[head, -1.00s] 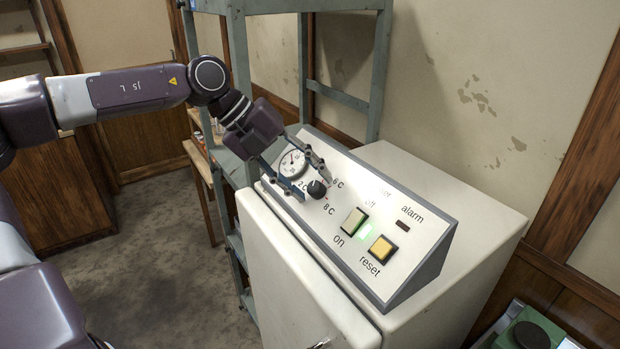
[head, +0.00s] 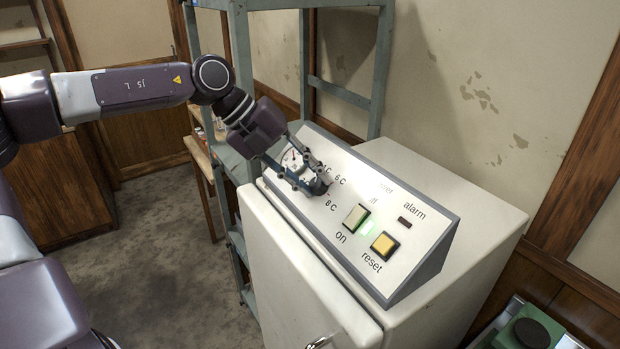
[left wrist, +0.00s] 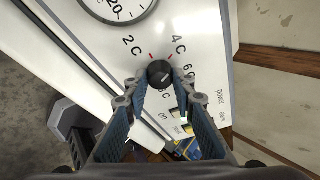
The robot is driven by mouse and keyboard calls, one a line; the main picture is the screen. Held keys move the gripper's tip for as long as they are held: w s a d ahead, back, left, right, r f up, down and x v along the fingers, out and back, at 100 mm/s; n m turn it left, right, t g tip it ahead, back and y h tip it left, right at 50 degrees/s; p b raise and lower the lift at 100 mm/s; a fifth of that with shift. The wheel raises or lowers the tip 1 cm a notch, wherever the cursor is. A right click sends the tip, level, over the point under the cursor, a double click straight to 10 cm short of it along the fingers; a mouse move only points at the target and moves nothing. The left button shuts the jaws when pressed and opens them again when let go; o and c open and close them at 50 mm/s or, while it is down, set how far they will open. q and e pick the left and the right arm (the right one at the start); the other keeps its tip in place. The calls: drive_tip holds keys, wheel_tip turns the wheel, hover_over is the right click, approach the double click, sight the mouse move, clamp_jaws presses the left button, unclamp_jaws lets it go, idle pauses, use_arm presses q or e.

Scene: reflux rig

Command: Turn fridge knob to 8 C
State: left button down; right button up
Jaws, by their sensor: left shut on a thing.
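The fridge knob (left wrist: 160,73) is a small black dial on the sloped white control panel (head: 404,262). Labels 2 C, 4 C, 6 C and 8 C surround it; the 8 C label (head: 331,205) shows in the head view. My left gripper (head: 321,184) is shut on the knob, with its fingers hiding most of it in the head view. In the left wrist view its blue-padded fingers (left wrist: 160,98) reach to the knob from either side. I cannot tell exactly which mark the knob points to. My right gripper is not in view.
The panel also holds a green-lit on/off switch (head: 355,217), a yellow reset button (head: 384,244), an alarm lamp (head: 405,223) and a round gauge (left wrist: 117,8). A grey-green metal rack (head: 240,60) stands behind. The white fridge top (head: 440,175) is clear.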

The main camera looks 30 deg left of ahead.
use_arm(q)
drive_tip(key=shift+w+m+y+b, duration=0.1)
drive_tip(key=shift+m+y+b, duration=0.2)
drive_tip(key=shift+m+b, duration=0.75)
drive_tip(key=m, duration=0.3)
drive_tip(key=shift+g+y+b, duration=0.3)
drive_tip(key=shift+g+b, duration=0.1)
drive_tip(key=m+b, duration=0.1)
drive_tip(key=m, duration=0.1)
drive_tip(key=m+y+b, duration=0.1)
drive_tip(key=m, duration=0.1)
drive_tip(key=shift+d+r, duration=0.15)
drive_tip(key=m+y+b, duration=0.1)
drive_tip(key=m, duration=0.2)
drive_tip(key=shift+d+y, duration=0.1)
drive_tip(key=shift+y, duration=0.2)
drive_tip(key=m+b, duration=0.1)
drive_tip(key=m, duration=0.1)
drive_tip(key=m+y+b, duration=0.1)
drive_tip(key=m+b, duration=0.1)
drive_tip(key=m, duration=0.1)
drive_tip(key=shift+d+y, duration=0.15)
drive_tip(key=shift+y, duration=0.15)
drive_tip(key=m+t+y+b, duration=0.1)
drive_tip(key=m+b, duration=0.1)
drive_tip(key=m, duration=0.2)
drive_tip(key=shift+d+r, duration=0.1)
drive_tip(key=shift+m+t, duration=0.3)
drive_tip(key=shift+m, duration=0.05)
